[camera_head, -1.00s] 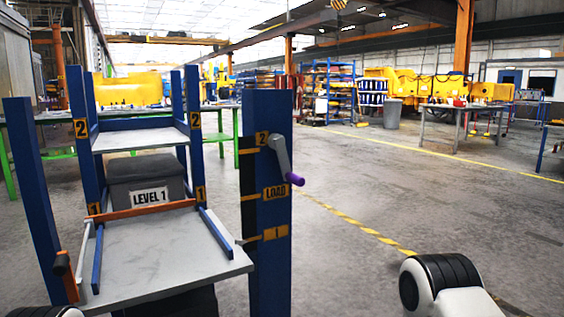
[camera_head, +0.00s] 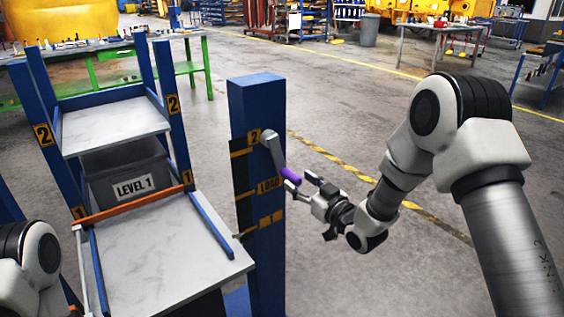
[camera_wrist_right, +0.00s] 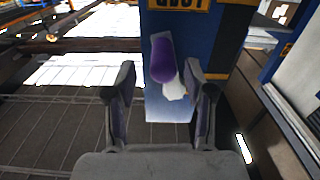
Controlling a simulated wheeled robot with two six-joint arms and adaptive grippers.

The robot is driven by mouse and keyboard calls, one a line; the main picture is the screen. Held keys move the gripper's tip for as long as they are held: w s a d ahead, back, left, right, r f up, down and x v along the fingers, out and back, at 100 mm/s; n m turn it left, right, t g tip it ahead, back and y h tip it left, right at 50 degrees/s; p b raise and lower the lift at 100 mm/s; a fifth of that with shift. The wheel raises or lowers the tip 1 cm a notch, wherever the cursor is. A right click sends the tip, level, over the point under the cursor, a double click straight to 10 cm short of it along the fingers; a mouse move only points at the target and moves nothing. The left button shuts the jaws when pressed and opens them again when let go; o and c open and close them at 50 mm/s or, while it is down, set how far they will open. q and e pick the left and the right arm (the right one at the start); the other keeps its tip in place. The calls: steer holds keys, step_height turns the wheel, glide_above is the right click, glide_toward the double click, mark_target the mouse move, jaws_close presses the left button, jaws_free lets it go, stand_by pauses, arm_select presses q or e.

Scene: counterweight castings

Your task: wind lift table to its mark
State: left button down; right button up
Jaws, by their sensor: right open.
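The lift table's grey-white platform (camera_head: 165,255) is at the lower left, with an orange bar (camera_head: 135,204) along its far edge. A blue post (camera_head: 257,100) on its right carries yellow marks "2", "LOAD" (camera_head: 269,185) and a lower, partly unclear one. The platform's right corner sits lower than the LOAD mark. A grey crank with a purple handle (camera_head: 291,175) is on this post. My right gripper (camera_head: 303,187) is open, its fingertips close to the handle. In the right wrist view the purple handle (camera_wrist_right: 162,60) lies ahead, roughly between the fingertips. My left gripper is out of frame.
A blue rack with a white upper shelf (camera_head: 110,127) and a grey bin labelled LEVEL 1 (camera_head: 135,185) stands behind the platform. A green-legged bench (camera_head: 110,80) is farther back. The floor right of the post is open, crossed by a yellow-black line (camera_head: 335,160).

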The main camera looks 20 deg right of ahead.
mark_target(287, 174)
steer(key=x, duration=0.6)
steer(key=shift+s+a+f, duration=0.1)
steer(key=shift+a+f, duration=0.1)
steer(key=shift+s+d+r, duration=0.1)
steer(key=shift+s+r, duration=0.05)
steer(key=shift+r, duration=0.05)
steer(key=shift+c, duration=0.4)
jaws_close()
